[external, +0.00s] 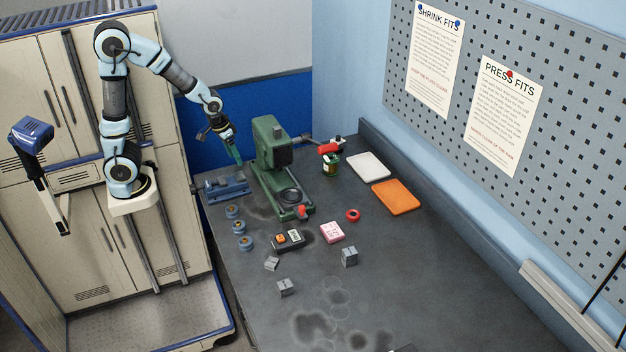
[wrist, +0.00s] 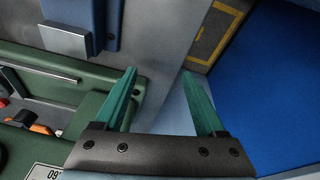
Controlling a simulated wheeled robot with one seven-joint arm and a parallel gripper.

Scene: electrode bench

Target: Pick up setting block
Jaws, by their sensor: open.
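Three small grey metal blocks lie on the bench in the external view: one at the right (external: 349,256), one at the front (external: 286,287), and one at the left (external: 272,263). I cannot tell for sure which is the setting block. My gripper (external: 238,158) is at the back left of the bench, beside the green press and above the blue vise, far from these blocks. In the wrist view my gripper (wrist: 160,75) shows two teal fingers spread apart with nothing between them. None of the grey blocks can be made out in the wrist view.
The green press (external: 268,150) stands tall between my gripper and the blocks. The front right bench is largely clear.

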